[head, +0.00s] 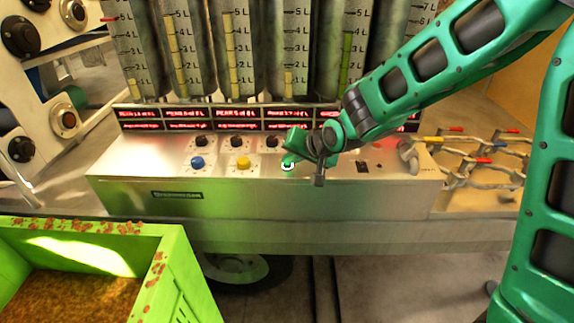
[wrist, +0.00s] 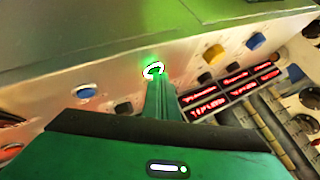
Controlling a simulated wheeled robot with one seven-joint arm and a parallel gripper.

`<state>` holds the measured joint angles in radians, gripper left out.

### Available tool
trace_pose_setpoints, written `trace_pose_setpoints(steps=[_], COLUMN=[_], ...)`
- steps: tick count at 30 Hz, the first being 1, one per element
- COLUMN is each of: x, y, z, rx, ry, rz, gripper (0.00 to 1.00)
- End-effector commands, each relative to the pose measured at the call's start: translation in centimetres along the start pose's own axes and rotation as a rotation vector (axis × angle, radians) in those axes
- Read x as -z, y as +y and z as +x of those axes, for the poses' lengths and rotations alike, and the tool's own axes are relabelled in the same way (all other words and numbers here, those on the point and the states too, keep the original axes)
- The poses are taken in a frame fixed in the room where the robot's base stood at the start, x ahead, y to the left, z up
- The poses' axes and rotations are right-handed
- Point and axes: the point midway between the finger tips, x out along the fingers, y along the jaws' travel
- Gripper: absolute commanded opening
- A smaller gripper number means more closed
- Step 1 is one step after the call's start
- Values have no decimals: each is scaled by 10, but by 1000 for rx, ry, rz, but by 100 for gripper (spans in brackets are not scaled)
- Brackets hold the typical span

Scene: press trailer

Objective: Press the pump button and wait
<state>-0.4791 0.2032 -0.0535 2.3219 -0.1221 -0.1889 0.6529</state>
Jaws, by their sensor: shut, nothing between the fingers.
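The press's metal control panel (head: 235,200) holds a row of coloured buttons, with no readable label naming the pump button. A button with a white ring glows green (head: 288,168); it also glows in the wrist view (wrist: 153,70). My green gripper (head: 291,160) is shut and empty, with its tips right at this button. In the wrist view the shut fingers (wrist: 156,82) overlap the lower edge of the ring and hide part of it. I cannot tell whether they touch it or how far it is pushed in. A blue button (head: 198,162) and a yellow button (head: 243,162) lie to its left.
Red displays (head: 237,119) run above the buttons, below several graduated tanks (head: 290,45) with differing levels. A green crate (head: 178,270) with brown contents stands at the front left. Pipes with red and yellow valve handles (head: 470,165) lie to the right of the panel.

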Motion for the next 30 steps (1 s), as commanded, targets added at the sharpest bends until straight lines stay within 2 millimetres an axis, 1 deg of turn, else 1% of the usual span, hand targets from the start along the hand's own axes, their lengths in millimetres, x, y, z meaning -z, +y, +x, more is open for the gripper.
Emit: trace_pose_setpoints(steps=[10, 21, 30], x=[0, 7, 7], y=[0, -7, -8], z=[0, -11, -11], rx=[-1, -1, -1], ry=[-2, -1, -1], rz=[0, 0, 0], gripper=[0, 0, 0])
